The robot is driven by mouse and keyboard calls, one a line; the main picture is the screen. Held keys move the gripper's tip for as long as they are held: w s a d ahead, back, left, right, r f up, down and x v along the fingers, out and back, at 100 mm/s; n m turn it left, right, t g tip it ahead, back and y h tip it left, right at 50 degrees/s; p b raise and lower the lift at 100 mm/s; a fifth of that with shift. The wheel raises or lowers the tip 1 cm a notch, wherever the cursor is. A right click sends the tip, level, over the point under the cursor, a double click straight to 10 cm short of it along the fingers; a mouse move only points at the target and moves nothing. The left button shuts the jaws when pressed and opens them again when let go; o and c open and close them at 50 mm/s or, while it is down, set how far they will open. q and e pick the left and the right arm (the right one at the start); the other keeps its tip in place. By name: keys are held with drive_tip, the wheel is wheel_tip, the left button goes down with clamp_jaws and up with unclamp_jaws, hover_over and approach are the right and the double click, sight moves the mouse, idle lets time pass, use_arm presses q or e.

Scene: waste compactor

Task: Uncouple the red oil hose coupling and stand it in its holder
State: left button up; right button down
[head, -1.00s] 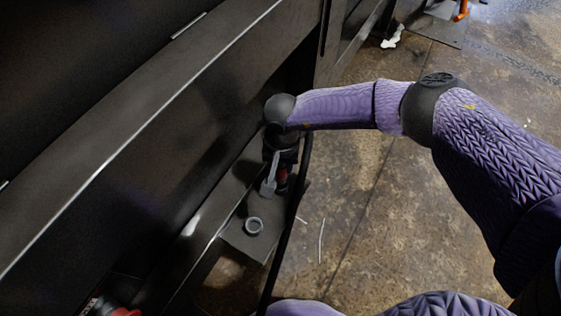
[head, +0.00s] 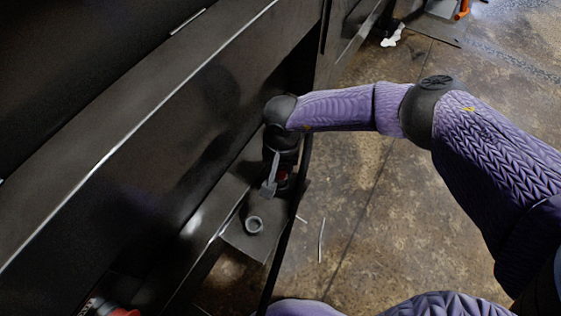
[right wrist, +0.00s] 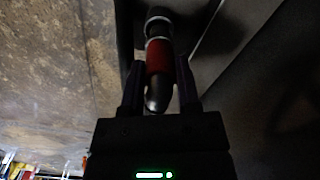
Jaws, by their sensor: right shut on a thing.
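The red coupling (right wrist: 159,57) lies between the two fingers of my right gripper (right wrist: 160,90) in the right wrist view, with a silver ring and a dark part beyond it. My right gripper (head: 272,184) is shut on it and points down at the dark ledge beside the machine. In the head view only a small red part of the coupling (head: 284,176) shows behind a finger. I cannot tell whether the coupling is still joined at its far end. A round grey open ring (head: 253,225), possibly the holder, is empty on the ledge plate. My left gripper is not in view.
A black hose (head: 291,222) runs down past the plate's right side. The dark machine wall (head: 130,130) fills the left. Another red part (head: 125,312) shows at the bottom left. The concrete floor (head: 365,220) is mostly clear, with thin scraps near the plate.

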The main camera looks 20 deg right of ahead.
drive_tip(key=shift+f+b, duration=0.9)
drive_tip(key=shift+f, duration=0.5)
drive_tip(key=shift+c, duration=1.2)
unclamp_jaws()
drive_tip(key=shift+c, duration=0.3)
wheel_tip(320, 180, up, 7)
drive_tip(key=p, duration=0.5)
drive_tip(key=shift+r, duration=0.15)
